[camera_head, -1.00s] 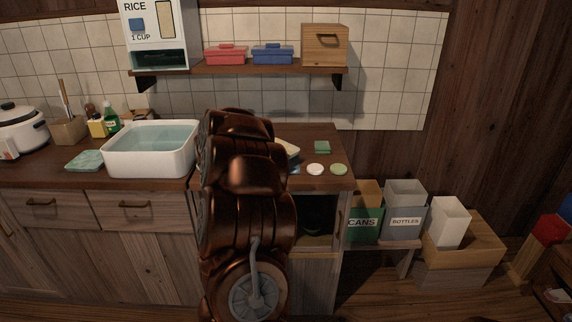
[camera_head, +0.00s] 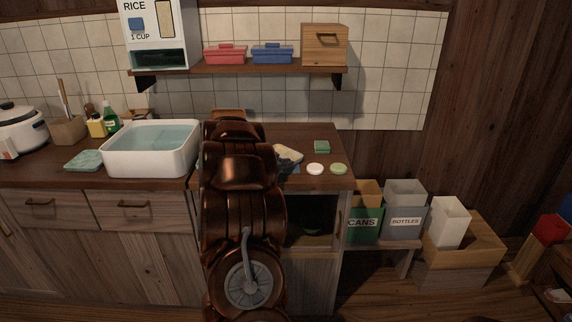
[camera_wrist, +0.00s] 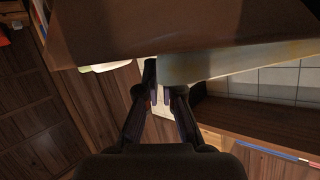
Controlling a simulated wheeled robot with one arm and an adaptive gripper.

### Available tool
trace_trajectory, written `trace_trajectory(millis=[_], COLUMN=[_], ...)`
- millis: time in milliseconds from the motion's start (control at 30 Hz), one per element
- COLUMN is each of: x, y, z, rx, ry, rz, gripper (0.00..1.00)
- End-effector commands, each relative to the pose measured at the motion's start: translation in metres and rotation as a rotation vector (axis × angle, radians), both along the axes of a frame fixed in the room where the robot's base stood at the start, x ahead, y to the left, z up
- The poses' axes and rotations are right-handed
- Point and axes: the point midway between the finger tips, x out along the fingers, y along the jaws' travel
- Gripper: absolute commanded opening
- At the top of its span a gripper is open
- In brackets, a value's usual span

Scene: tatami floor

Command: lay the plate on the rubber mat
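No plate shows clearly as such. In the head view a cream, flat-looking piece (camera_head: 288,153) shows on the counter just right of my arm; I cannot tell whether it is the plate. A dark blue patch (camera_head: 290,168) below it may be the rubber mat, mostly hidden by my arm. In the wrist view my gripper (camera_wrist: 165,78) has its two dark fingers a little apart. A large pale thing with a yellowish tint (camera_wrist: 235,60) lies right by the fingertips; whether it is held is unclear. The head view hides my gripper behind my arm.
A white basin of water (camera_head: 150,150) stands left of my arm, with a green cloth (camera_head: 85,161) beside it. On the counter's right lie a white disc (camera_head: 315,169), a green disc (camera_head: 339,169) and a green sponge (camera_head: 322,147). A shelf (camera_head: 240,69) hangs above.

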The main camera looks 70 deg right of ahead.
Motion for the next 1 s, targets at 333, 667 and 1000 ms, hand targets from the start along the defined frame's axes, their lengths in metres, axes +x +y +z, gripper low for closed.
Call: trace_trajectory(millis=[333, 667, 1000], x=[0.000, 0.001, 0.014], y=[0.000, 0.001, 0.045], z=[-0.001, 0.003, 0.021], rx=[0.000, -0.001, 0.001], ry=[0.000, 0.001, -0.001], rz=[0.000, 0.001, 0.005], gripper=[0.31, 0.31, 0.31])
